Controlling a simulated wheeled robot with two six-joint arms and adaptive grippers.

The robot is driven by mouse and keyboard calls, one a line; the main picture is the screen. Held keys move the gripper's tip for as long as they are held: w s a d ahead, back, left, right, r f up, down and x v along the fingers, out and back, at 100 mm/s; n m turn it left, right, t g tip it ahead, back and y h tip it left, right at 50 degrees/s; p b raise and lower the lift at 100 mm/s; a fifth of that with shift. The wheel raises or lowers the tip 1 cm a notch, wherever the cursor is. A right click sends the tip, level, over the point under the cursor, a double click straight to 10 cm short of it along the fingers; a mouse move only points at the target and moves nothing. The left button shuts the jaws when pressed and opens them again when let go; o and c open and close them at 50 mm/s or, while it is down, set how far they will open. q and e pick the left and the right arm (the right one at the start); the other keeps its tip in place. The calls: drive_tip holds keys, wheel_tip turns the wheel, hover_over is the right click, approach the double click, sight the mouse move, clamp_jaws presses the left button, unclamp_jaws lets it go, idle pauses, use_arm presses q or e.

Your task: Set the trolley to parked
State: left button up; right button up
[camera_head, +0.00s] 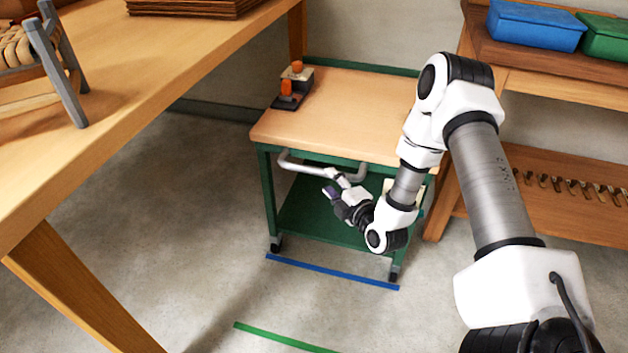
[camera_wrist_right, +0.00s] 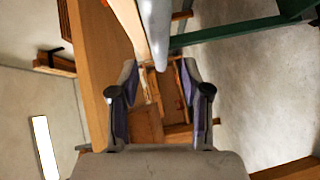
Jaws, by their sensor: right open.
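The trolley (camera_head: 330,95) has a wooden top and a green frame, and stands against the back wall. A grey bar handle (camera_head: 290,164) runs along its near side. My right gripper (camera_head: 335,184) is open at this handle. In the right wrist view the grey handle bar (camera_wrist_right: 156,30) reaches between the spread fingers of my gripper (camera_wrist_right: 159,70); I cannot tell whether they touch it. A blue line (camera_head: 330,271) lies on the floor just in front of the trolley's near wheels. A green line (camera_head: 283,338) lies nearer to me. My left gripper is not in view.
An orange and grey item (camera_head: 292,85) stands on the trolley top. A wooden table (camera_head: 150,85) with a small chair frame (camera_head: 55,70) is at left. A wooden bench (camera_head: 580,85) with blue (camera_head: 535,25) and green bins is at right. Floor in front is clear.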

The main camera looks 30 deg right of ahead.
sight(324, 175)
drive_tip(key=w, duration=0.2)
drive_tip(key=w+b, duration=0.1)
drive_tip(key=w, duration=0.1)
drive_tip(key=w+f+b, duration=0.1)
drive_tip(key=w, duration=0.1)
drive_tip(key=shift+d, duration=0.2)
drive_tip(key=shift+w, duration=0.3)
clamp_jaws()
drive_tip(key=shift+r, duration=0.1)
drive_tip(key=shift+d, duration=0.1)
